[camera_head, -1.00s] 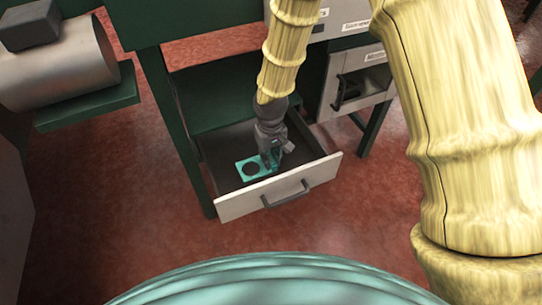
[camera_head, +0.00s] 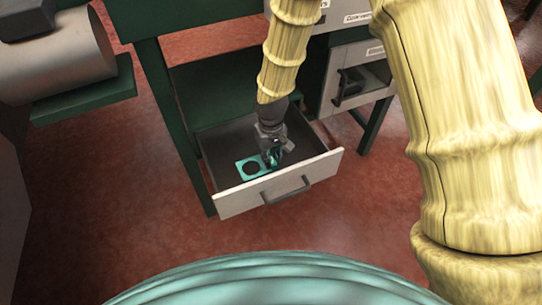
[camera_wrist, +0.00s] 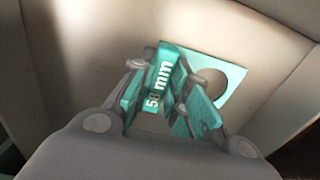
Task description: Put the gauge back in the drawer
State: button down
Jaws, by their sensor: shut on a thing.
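The gauge (camera_head: 251,168) is a flat teal plate with a round hole, inside the open drawer (camera_head: 231,204). In the wrist view the gauge (camera_wrist: 236,77) carries a raised teal handle marked with white text that seems to read "58 mm". My gripper (camera_head: 271,160) reaches down into the drawer. In the wrist view my gripper (camera_wrist: 164,92) has its two fingers on either side of the handle and is shut on it. The plate lies low in the drawer; I cannot tell whether it touches the drawer floor.
The drawer's front has a dark handle (camera_head: 287,192). To its right is another cabinet unit with a partly open compartment (camera_head: 357,85). A metal cylinder (camera_head: 62,62) rests on a green shelf (camera_head: 85,92) at the left. Reddish floor (camera_head: 330,220) lies clear in front.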

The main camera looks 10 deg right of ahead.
jog(key=shift+f, duration=0.6)
dwell(0.6)
jog(key=c, duration=1.3)
grip_release()
jog(key=o, duration=0.4)
jog(key=shift+r, duration=0.15)
jog(key=shift+r+p, duration=3.55)
jog(key=shift+r, duration=0.35)
